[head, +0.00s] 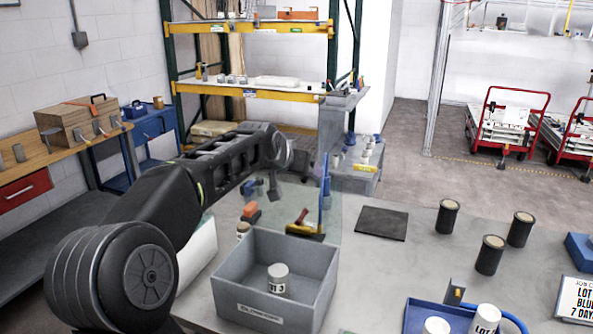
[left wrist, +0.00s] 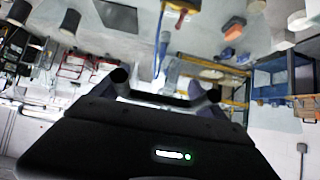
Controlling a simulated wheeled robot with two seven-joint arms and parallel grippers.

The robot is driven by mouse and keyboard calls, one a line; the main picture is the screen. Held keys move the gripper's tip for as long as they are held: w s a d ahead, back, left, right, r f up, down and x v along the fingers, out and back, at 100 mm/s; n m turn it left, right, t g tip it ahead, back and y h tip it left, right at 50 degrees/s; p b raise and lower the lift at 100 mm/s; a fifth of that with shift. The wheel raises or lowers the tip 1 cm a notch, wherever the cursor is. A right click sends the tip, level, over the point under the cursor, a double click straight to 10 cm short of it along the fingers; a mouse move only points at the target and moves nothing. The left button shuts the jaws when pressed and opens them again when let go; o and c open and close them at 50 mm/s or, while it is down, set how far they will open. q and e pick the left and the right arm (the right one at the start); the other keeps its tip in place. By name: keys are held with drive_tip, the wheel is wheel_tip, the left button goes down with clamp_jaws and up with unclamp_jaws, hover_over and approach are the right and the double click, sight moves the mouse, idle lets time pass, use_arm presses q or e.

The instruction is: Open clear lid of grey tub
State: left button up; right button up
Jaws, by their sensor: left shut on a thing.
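The grey tub (head: 248,298) stands on the near part of the table with its top uncovered. A white labelled jar (head: 278,280) is inside it. The clear lid (head: 332,215) shows as a faint see-through panel, raised behind the tub's back rim; its edges are hard to make out. My left arm reaches over from the left, and my left gripper (head: 308,163) is shut at the top of this panel, above and behind the tub. In the left wrist view the fingers (left wrist: 166,92) are partly hidden by the dark gripper body. My right gripper is not in view.
Behind the tub, seen through the panel, lie an orange block (head: 250,210) and a yellow-and-red tool (head: 304,225). Right of them are a dark mat (head: 381,223) and several black canisters (head: 489,255). A blue tray (head: 418,318) with white cups is at front right.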

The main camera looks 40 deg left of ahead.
use_arm(q)
drive_tip(key=shift+d+f, duration=0.15)
drive_tip(key=shift+f, duration=0.7)
drive_tip(key=o, duration=1.8)
drive_tip(key=shift+s, duration=0.1)
drive_tip(key=shift+s+d+r+p, duration=0.1)
drive_tip(key=shift+s+r+p, duration=0.15)
drive_tip(key=shift+r+p, duration=1.05)
drive_tip(key=shift+s+d+r+p, duration=0.1)
drive_tip(key=shift+s+r+p, duration=0.3)
drive_tip(key=shift+r, duration=1.6)
drive_tip(key=shift+s+r+p, duration=0.15)
drive_tip(key=shift+r+p, duration=0.85)
drive_tip(key=shift+r, duration=0.65)
drive_tip(key=shift+f, duration=0.1)
